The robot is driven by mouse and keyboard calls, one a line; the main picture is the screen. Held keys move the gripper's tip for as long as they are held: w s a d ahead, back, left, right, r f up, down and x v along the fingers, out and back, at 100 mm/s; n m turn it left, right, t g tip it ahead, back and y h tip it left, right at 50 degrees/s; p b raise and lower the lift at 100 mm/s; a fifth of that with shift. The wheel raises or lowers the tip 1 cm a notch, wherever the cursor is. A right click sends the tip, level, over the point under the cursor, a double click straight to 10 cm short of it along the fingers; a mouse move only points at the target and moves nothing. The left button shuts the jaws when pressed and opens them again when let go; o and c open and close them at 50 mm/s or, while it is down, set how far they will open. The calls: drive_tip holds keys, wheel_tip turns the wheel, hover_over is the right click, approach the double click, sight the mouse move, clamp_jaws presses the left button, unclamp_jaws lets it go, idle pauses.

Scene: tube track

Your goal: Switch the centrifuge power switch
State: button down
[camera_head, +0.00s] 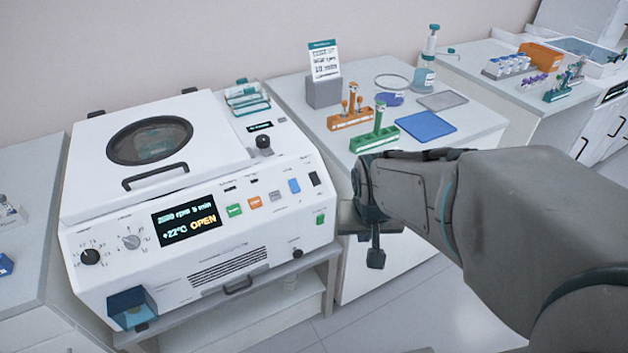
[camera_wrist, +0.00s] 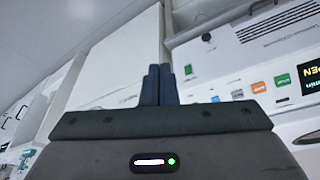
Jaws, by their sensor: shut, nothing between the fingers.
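The white centrifuge (camera_head: 215,215) stands on the left, its display reading "OPEN". At the right end of its front panel are a black rocker switch (camera_head: 314,178) and, lower, a green switch (camera_head: 320,217). I cannot read which is labelled power. In the wrist view the green switch (camera_wrist: 188,70) shows just right of the fingertips, and the black rocker (camera_wrist: 192,102) is low behind them. My gripper (camera_head: 375,258) is shut and empty, pointing down right of the centrifuge, apart from the switches. Its closed fingers also show in the wrist view (camera_wrist: 159,72).
Green, orange, grey and blue buttons (camera_head: 294,186) sit left of the black rocker. A bench (camera_head: 450,150) behind my arm holds tube racks, a blue mat and a bottle. A black knob (camera_head: 263,142) stands up on the centrifuge's top right. Floor is open below my gripper.

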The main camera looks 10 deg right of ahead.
drive_tip(key=w+f+m+t+y+p, duration=0.2)
drive_tip(key=w+f+m, duration=0.3)
drive_tip(key=f, duration=0.3)
drive_tip(key=w+d+f+m+t+y+p, duration=0.1)
drive_tip(key=w+f+m+t+p, duration=0.3)
drive_tip(key=f, duration=0.5)
drive_tip(key=w+m+y, duration=0.1)
drive_tip(key=w+m, duration=0.1)
drive_tip(key=m, duration=0.1)
drive_tip(key=shift+d+m+t, duration=0.25)
drive_tip(key=shift+m+t, duration=0.05)
drive_tip(key=shift+f, duration=0.15)
drive_tip(key=b+x, duration=0.4)
drive_tip(key=b, duration=0.3)
drive_tip(key=shift+w+d, duration=0.15)
drive_tip(key=shift+d, duration=0.05)
drive_tip(key=b, duration=0.2)
drive_tip(key=shift+w+a+f+b, duration=0.1)
drive_tip(key=shift+w+f+b, duration=0.1)
drive_tip(key=shift+b, duration=0.1)
drive_tip(key=b, duration=0.2)
drive_tip(key=shift+a+f+b, duration=0.15)
drive_tip(key=shift+f+b, duration=0.1)
drive_tip(key=shift+b, duration=0.15)
